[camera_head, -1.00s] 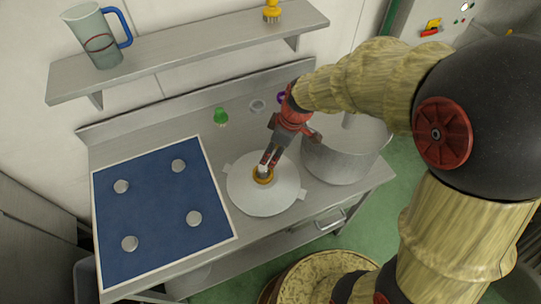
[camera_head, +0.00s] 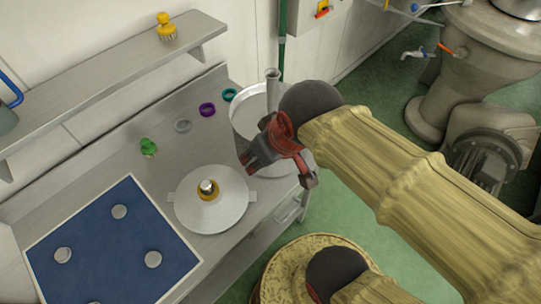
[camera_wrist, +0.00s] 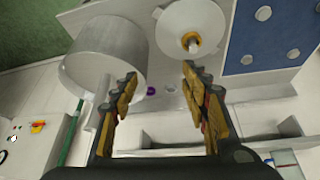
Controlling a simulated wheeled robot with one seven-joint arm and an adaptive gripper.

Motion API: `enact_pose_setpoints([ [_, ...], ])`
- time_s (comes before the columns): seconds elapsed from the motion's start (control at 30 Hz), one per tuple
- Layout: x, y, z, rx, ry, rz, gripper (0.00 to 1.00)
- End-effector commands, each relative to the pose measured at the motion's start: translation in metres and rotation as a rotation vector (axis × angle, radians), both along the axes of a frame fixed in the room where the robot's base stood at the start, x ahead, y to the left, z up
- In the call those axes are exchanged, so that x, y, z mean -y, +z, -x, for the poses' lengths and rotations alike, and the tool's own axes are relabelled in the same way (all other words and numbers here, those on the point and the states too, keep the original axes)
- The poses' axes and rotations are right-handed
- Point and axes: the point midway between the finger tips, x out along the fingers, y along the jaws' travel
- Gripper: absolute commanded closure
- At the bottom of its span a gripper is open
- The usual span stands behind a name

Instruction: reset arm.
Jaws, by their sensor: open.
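My gripper (camera_head: 277,167) is open and empty, held in front of the large metal pot (camera_head: 243,118). In the wrist view its two fingers (camera_wrist: 158,80) stand apart with nothing between them. A round pale plate with side tabs (camera_head: 184,212) lies on the steel bench, left of my gripper. A yellow ring (camera_head: 208,195) with a pale knob in it sits on the plate, clear of the fingers. My gripper and arm hide part of the pot.
A blue board (camera_head: 100,245) with several grey discs is at the left. Green (camera_head: 148,147), grey, purple and teal small items line the bench back. A shelf (camera_head: 110,75) holds a yellow item (camera_head: 166,27). A round woven-looking top (camera_head: 290,262) stands in front.

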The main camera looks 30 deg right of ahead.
Motion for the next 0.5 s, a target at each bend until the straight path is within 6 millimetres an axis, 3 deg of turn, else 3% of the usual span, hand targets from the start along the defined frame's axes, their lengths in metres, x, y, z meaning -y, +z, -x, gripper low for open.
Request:
enact_pose_setpoints([
  [0.17, 0.009, 0.006, 0.017, 0.028, -0.093, -0.017, 0.54],
  [0.5, 0.01, 0.006, 0.018, 0.029, -0.104, -0.02, 0.54],
])
